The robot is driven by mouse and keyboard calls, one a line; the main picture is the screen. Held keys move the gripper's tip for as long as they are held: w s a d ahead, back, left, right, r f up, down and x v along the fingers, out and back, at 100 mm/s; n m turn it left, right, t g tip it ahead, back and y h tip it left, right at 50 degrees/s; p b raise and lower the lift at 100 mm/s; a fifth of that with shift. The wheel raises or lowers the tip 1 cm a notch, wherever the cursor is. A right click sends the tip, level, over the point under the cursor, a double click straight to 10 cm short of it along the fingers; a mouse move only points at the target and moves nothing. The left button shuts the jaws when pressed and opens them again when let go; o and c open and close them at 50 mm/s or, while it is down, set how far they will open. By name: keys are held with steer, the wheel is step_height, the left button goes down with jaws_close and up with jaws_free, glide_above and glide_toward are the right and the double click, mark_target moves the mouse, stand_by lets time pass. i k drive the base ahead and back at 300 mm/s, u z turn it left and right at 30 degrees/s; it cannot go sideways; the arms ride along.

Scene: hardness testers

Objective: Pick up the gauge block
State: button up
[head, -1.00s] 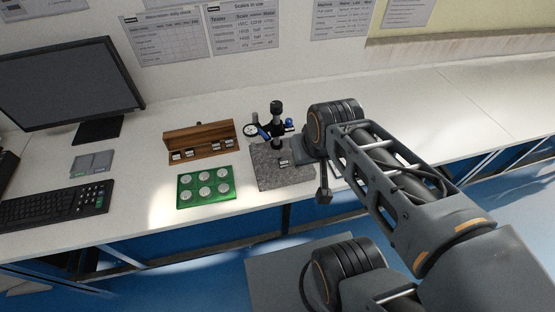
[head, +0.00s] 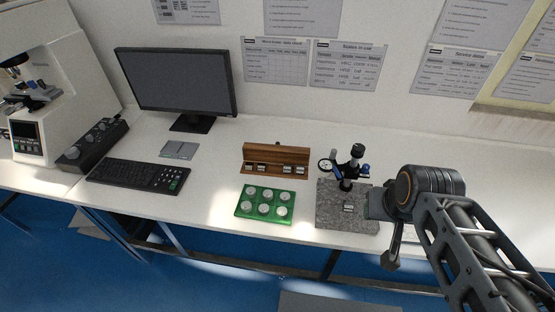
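A small metal gauge block (head: 348,207) sits on the speckled grey granite plate (head: 333,222), in front of the dial gauge stand (head: 345,180). Several similar small blocks (head: 262,168) are in the open wooden case (head: 275,153) to the left. The end of my arm with my gripper (head: 374,205) is at the right edge of the granite plate, just right of the gauge block. The fingers are too small and hidden to tell whether they are open or touching the block.
A green tray (head: 240,208) with several round pieces lies left of the plate. A keyboard (head: 138,175), monitor (head: 175,80) and a white tester (head: 75,75) stand further left. The white bench is clear around the case and tray.

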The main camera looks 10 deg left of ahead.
mark_target(348, 206)
steer(key=z, duration=2.55)
steer(key=k, duration=1.2)
steer(key=u, duration=1.8)
steer(key=i, duration=0.5)
